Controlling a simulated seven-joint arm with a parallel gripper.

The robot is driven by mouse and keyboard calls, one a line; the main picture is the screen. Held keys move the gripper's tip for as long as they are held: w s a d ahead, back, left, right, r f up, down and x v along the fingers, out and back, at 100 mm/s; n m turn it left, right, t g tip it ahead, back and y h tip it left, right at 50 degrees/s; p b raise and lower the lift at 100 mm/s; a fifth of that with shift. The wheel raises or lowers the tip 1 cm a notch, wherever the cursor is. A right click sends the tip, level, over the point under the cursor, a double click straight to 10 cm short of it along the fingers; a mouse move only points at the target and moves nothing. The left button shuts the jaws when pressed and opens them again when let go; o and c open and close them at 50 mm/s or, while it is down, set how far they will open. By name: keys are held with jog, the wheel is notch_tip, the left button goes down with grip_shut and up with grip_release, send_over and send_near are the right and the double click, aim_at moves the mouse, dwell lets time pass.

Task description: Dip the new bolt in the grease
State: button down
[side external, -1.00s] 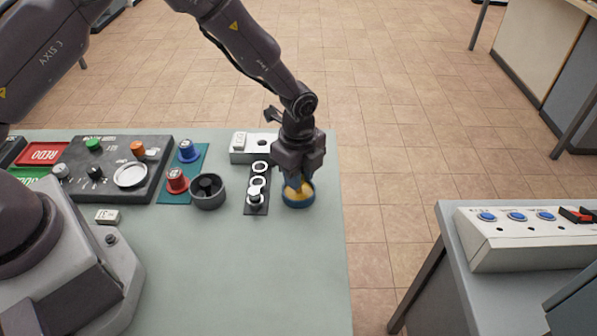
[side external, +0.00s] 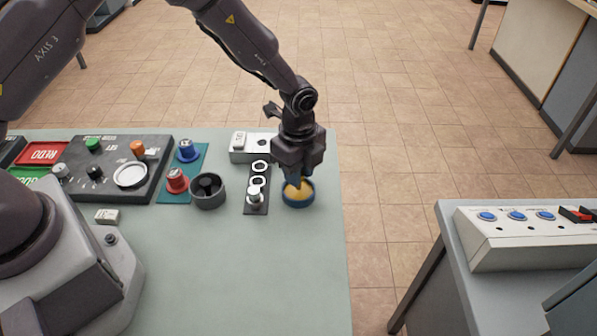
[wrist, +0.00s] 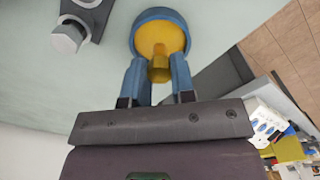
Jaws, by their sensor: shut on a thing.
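A round blue dish (side external: 298,205) with yellow grease (side external: 297,192) stands near the table's right edge. The dish (wrist: 183,35) and its grease (wrist: 155,32) also show in the wrist view. My gripper (wrist: 158,66) is over the dish, pointing down, with its blue fingers on either side of a brass-yellow bolt (wrist: 160,70). The gripper (side external: 299,182) is shut on this bolt. The bolt lines up with the grease; how deep its lower end reaches is hidden. A silver hex-headed bolt (wrist: 67,38) sits on the dark strip (side external: 257,209), left of the dish.
Rings (side external: 259,167) lie on the dark strip. A dark grey cup (side external: 208,200) and red (side external: 177,181) and blue (side external: 187,151) knobs stand further left. A metal block (side external: 250,155) is behind the strip. The front of the table (side external: 240,270) is clear.

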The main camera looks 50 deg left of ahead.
jog(key=shift+r, duration=3)
